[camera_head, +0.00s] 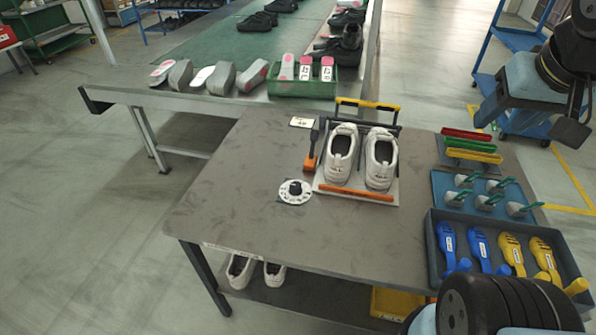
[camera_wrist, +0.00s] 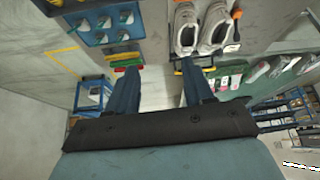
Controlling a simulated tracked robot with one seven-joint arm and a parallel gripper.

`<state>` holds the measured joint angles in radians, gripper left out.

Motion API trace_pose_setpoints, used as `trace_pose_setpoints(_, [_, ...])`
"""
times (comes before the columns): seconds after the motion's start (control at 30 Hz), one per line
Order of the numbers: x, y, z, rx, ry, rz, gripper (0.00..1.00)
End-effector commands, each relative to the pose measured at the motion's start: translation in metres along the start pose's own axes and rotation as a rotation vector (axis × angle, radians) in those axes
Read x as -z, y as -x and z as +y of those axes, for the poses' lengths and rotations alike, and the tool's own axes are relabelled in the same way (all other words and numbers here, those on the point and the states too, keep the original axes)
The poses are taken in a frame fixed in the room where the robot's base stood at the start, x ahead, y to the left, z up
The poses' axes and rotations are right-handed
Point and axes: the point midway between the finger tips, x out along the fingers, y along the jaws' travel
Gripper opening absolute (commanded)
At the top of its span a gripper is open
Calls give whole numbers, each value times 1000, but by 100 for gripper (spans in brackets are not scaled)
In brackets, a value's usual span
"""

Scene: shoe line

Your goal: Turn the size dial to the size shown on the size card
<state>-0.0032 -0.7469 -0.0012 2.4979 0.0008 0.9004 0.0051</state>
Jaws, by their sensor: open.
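The size dial (camera_head: 295,192) is a white disc with a black knob and dark markings, lying on the grey table left of the shoe fixture. I cannot read which size it is set to. The size card (camera_head: 302,122) is a small white card at the table's back edge; its print is too small to read surely. My gripper (camera_wrist: 163,82) is open and empty in the wrist view, its two dark fingers apart. In the head view my arm (camera_head: 545,80) is at the right edge, raised and far from the dial. The dial is not visible in the wrist view.
White shoes (camera_head: 341,155) stand in a fixture with a yellow bar (camera_head: 368,104) and an orange bar (camera_head: 356,191), right of the dial. A blue tray (camera_head: 432,262) of shoe trees is at right. The table's left front is clear.

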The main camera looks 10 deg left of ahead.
Motion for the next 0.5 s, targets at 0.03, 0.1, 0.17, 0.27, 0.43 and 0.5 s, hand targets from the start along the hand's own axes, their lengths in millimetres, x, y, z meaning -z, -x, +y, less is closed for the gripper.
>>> trace_pose_setpoints(0.03, [2,-1,-2,6,-4,-5,57])
trace_pose_setpoints(0.1, [8,-5,-5,20,-21,-17,64])
trace_pose_setpoints(0.17, [15,-10,-7,37,-44,-34,68])
trace_pose_setpoints(0.27, [32,-23,-19,70,-98,-72,68])
trace_pose_setpoints(0.43, [59,-52,-48,113,-210,-156,68])
trace_pose_setpoints(0.5, [69,-65,-63,121,-255,-191,68])
